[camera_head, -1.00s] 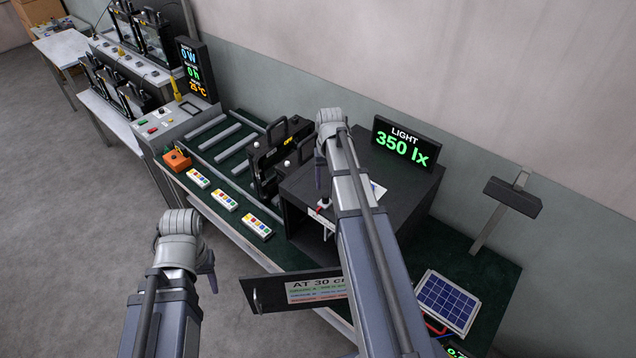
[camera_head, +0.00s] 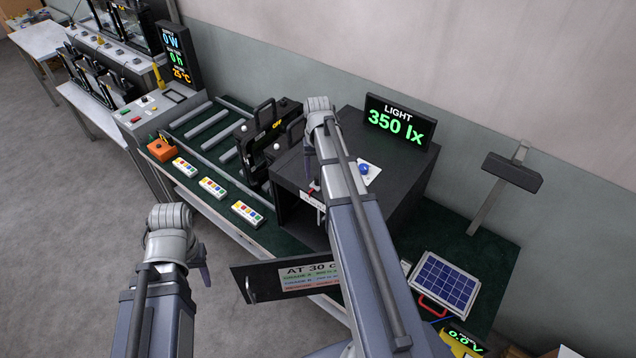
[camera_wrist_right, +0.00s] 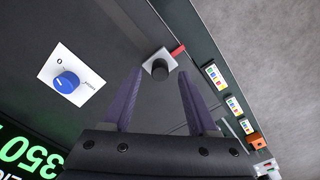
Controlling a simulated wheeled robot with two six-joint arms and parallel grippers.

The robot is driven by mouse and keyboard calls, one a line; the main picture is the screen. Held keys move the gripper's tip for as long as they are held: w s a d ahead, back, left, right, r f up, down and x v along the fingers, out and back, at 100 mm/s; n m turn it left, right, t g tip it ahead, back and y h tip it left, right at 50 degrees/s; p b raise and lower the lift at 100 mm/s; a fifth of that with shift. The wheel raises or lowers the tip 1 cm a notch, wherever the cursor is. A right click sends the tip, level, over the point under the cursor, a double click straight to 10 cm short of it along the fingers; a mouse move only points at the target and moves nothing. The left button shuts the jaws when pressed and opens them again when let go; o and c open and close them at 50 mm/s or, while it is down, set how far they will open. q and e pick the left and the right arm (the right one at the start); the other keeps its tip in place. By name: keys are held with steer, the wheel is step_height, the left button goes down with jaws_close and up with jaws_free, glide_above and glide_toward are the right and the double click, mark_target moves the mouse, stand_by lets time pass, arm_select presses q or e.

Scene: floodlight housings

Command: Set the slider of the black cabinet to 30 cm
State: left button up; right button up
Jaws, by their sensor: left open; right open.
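The black cabinet (camera_head: 350,130) stands on the green bench with its front door (camera_head: 262,284) swung open, reading "AT 30 c…". Its slider, a black knob on a grey block with a red pointer (camera_wrist_right: 159,65), shows in the right wrist view near the cabinet top's front edge. My right gripper (camera_wrist_right: 160,78) is open, with its fingertips either side of the knob in that view; I cannot tell whether they touch it. In the head view my right gripper (camera_head: 312,172) largely hides the slider. A white scale strip (camera_head: 313,200) shows below it, its numbers unreadable. My left gripper (camera_head: 204,274) is open and empty.
A blue dial (camera_wrist_right: 67,82) sits on a white plate on the cabinet top. A "350 lx" display (camera_head: 398,122) stands behind. A solar panel (camera_head: 446,283) lies right; a black fixture with handles (camera_head: 268,145) stands left on rollers. The floor at left is clear.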

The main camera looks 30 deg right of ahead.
step_height(320, 180, down, 2)
steer(key=shift+f+b, duration=0.25)
steer(key=shift+b, duration=0.5)
arm_select(q)
step_height(320, 180, down, 2)
steer(key=shift+f, duration=0.25)
arm_select(e)
steer(key=shift+r, duration=0.1)
jaws_close()
stand_by(0.4)
